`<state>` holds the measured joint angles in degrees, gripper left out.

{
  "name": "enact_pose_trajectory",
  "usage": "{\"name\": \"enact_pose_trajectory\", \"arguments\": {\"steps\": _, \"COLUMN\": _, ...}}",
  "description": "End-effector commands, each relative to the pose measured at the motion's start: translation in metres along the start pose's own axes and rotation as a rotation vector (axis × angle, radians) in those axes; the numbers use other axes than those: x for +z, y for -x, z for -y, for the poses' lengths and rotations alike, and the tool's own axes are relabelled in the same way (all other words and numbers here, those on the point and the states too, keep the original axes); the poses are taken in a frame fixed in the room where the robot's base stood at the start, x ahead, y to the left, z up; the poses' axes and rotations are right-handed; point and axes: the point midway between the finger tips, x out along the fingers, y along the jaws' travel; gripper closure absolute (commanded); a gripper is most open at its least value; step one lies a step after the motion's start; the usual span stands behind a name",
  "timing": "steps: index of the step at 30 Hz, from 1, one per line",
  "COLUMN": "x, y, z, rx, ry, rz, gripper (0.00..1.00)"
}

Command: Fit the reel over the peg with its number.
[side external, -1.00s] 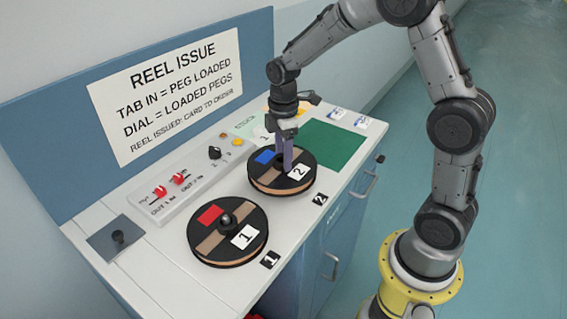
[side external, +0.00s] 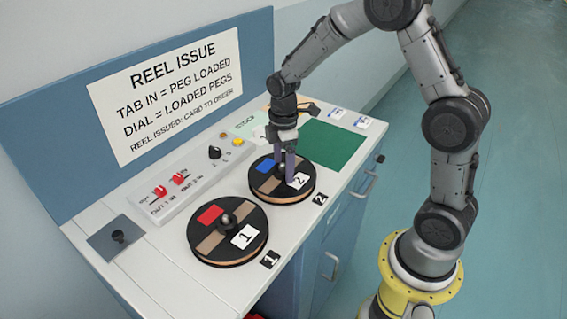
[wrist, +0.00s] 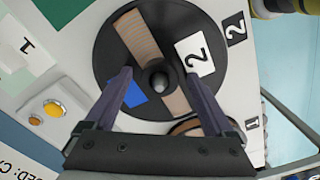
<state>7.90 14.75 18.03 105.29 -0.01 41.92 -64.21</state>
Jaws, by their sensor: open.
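The reel numbered 2 (side external: 265,185) is a black disc with tan bands, a blue patch and a white "2" label. It lies flat at the place marked 2, and a dark peg tip shows at its centre in the wrist view (wrist: 160,82). The reel numbered 1 (side external: 238,251) has a red patch and lies flat by the label 1, a round peg top (side external: 225,219) standing through its centre. My gripper (side external: 284,168) is open just above reel 2, its purple fingers apart on either side of the peg. It holds nothing.
A panel with two red switches (side external: 180,178), a black dial (side external: 214,152) and a yellow button (side external: 238,141) stands behind the reels. A bare green mat (side external: 335,145) lies at right.

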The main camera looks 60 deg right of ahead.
Motion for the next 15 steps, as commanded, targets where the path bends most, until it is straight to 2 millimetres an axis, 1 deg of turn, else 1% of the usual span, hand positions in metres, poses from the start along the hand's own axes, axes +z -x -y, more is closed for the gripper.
{"name": "enact_pose_trajectory", "arguments": {"steps": 5, "x": 0.0, "y": 0.003, "z": 0.0, "rx": 0.001, "ry": 0.0, "rz": -0.001, "gripper": 0.12}}
{"name": "enact_pose_trajectory", "arguments": {"steps": 8, "x": -0.001, "y": 0.013, "z": -0.001, "rx": 0.004, "ry": 0.0, "rz": -0.002, "gripper": 0.12}}
{"name": "enact_pose_trajectory", "arguments": {"steps": 11, "x": -0.001, "y": 0.03, "z": -0.001, "rx": 0.006, "ry": 0.0, "rz": -0.003, "gripper": 0.12}}
{"name": "enact_pose_trajectory", "arguments": {"steps": 15, "x": -0.001, "y": 0.06, "z": -0.001, "rx": 0.006, "ry": 0.0, "rz": -0.003, "gripper": 0.12}}
